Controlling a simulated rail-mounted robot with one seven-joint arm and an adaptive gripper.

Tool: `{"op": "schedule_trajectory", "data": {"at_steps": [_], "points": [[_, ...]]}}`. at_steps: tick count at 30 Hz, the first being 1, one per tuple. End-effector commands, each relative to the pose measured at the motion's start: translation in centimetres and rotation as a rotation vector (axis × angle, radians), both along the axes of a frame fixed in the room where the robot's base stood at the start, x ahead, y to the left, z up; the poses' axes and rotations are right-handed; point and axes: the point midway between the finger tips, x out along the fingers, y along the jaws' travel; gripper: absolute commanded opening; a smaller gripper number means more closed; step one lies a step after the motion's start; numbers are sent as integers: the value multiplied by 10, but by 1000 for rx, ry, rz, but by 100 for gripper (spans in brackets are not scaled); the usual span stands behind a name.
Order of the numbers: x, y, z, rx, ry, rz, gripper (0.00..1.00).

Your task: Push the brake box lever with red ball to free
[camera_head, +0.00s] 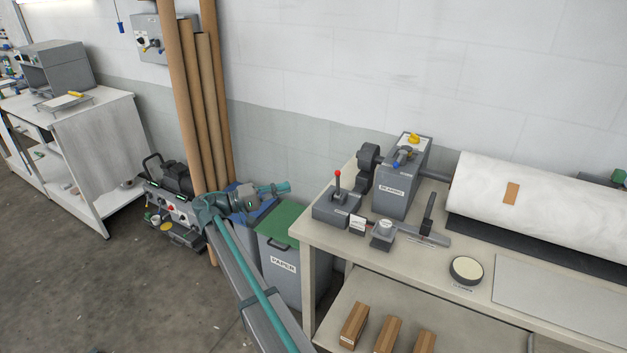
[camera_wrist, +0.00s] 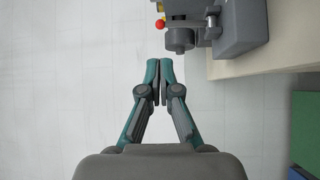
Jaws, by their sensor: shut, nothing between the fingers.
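The brake box (camera_head: 333,209) is a low grey box on the left end of the workbench. Its lever (camera_head: 337,185) stands about upright and carries a red ball (camera_head: 337,173) on top. The red ball (camera_wrist: 160,23) also shows in the wrist view, above and beyond my fingertips. My gripper (camera_head: 286,187) is left of the brake box and off the bench edge, apart from the lever. In the wrist view my gripper (camera_wrist: 160,78) has its fingertips together with nothing held.
A grey bearing housing (camera_head: 396,190) stands right of the brake box, beside a white roll (camera_head: 540,195). A small label plate (camera_head: 357,223) is at the box's front. A green-lidded paper bin (camera_head: 286,260) stands below my gripper, and cardboard tubes (camera_head: 205,110) lean at the wall.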

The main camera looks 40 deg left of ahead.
Motion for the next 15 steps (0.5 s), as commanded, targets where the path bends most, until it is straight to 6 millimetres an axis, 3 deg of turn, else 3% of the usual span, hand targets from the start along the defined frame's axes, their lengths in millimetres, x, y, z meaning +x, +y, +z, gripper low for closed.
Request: {"op": "schedule_trajectory", "data": {"at_steps": [5,15], "points": [[14,-9,3,0,0,-1,0],[69,-39,10,0,1,-2,0]]}}
